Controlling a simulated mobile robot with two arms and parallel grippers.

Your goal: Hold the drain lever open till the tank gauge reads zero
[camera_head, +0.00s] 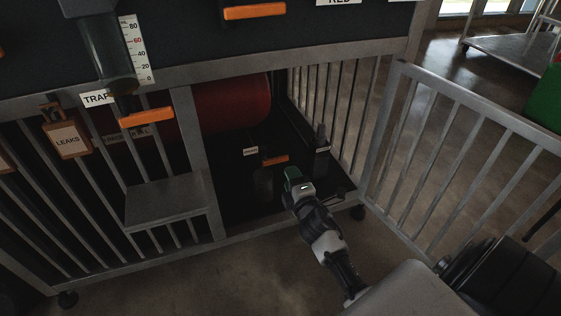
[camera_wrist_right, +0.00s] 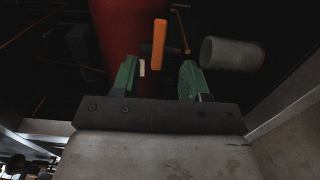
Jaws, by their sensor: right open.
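A low orange lever (camera_head: 275,159) is inside the caged bay under a red tank (camera_head: 235,108); its small label is too small to read. It also shows in the right wrist view (camera_wrist_right: 160,44), ahead of the fingertips. My right gripper (camera_head: 292,174) is just in front of the lever, apart from it. Its green fingers are open and empty in the wrist view (camera_wrist_right: 158,80). A white scale (camera_head: 132,48) marked 0 to 80 stands beside a dark cylinder at the upper left; I cannot tell a level on it. My left gripper is not in view.
A barred gate (camera_head: 465,140) stands open at right. A grey pipe end (camera_wrist_right: 228,53) is right of the lever in the wrist view. Other orange handles (camera_head: 147,115) and a LEAKS tag (camera_head: 67,141) are on the left. A grey step (camera_head: 168,200) juts out below.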

